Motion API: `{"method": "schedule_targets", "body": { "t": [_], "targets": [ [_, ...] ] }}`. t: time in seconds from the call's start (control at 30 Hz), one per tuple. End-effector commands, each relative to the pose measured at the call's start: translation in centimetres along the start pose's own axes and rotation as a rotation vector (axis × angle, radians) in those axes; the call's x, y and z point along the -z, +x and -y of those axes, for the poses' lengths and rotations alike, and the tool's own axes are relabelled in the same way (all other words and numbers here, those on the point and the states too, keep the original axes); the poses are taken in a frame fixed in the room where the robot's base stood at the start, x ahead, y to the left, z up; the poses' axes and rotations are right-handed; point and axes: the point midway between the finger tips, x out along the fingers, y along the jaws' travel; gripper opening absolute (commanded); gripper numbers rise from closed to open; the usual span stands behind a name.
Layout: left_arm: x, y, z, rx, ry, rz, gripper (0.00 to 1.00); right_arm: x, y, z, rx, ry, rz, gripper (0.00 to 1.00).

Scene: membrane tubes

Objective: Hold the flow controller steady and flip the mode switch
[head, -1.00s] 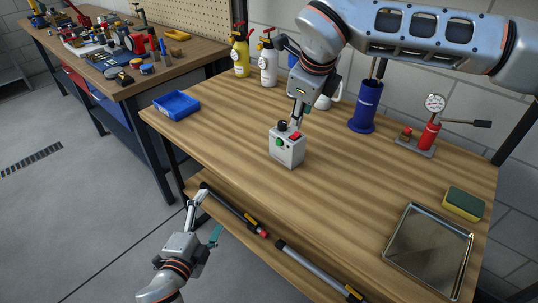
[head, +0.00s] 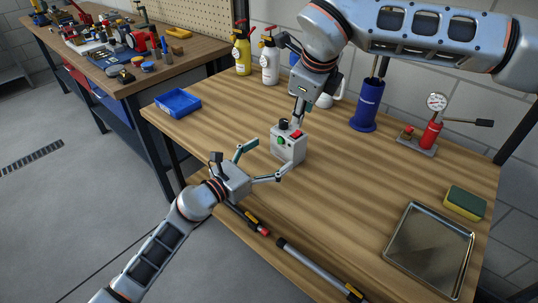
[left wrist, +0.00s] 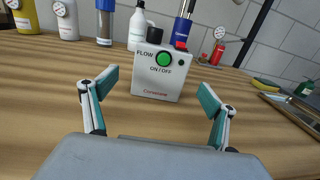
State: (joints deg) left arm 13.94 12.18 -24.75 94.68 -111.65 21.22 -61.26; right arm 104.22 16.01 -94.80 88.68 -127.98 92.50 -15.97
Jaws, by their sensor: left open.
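The flow controller (head: 288,151) is a small pale box upright on the wooden bench, with a green button, a black knob and a red switch (head: 296,134) on top. In the left wrist view the controller (left wrist: 158,83) faces me, its front marked FLOW and ON/OFF, with the red switch (left wrist: 181,46) at its top right. My left gripper (head: 268,159) is open, its fingers spread toward the front of the box, which stands ahead between them without visible contact. My right gripper (head: 297,114) reaches down to the box's top rear; its fingertips are partly hidden.
A blue tray (head: 178,103), spray bottles (head: 270,62), a blue cylinder (head: 366,106) and a red gauge pump (head: 430,133) stand farther back. A metal tray (head: 430,250) and sponge (head: 465,202) lie right. The bench right of the controller is clear.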

Motion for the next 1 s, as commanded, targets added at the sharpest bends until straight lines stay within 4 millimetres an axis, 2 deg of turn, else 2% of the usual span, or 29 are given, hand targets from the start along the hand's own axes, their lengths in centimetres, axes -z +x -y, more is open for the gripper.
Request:
{"method": "schedule_targets", "body": {
  "t": [0.53, 0.7, 0.97, 1.0],
  "targets": [
    [0.0, 6.8, 0.0, 0.001, 0.003, -0.002, 0.86, 0.0, 0.0, 0.0, 0.000, 0.000, 0.000, 0.28],
    [0.1, 7.6, 0.0, 0.001, 0.004, -0.003, 0.86, 0.0, 0.0, 0.0, 0.000, 0.000, 0.000, 0.28],
    [0.1, 7.7, 0.0, 0.001, 0.005, -0.003, 0.86, 0.0, 0.0, 0.0, 0.000, 0.000, 0.000, 0.28],
    [0.1, 7.7, 0.0, 0.001, 0.005, -0.003, 0.78, 0.0, 0.0, 0.0, 0.000, 0.000, 0.000, 0.28]
  ]
}}
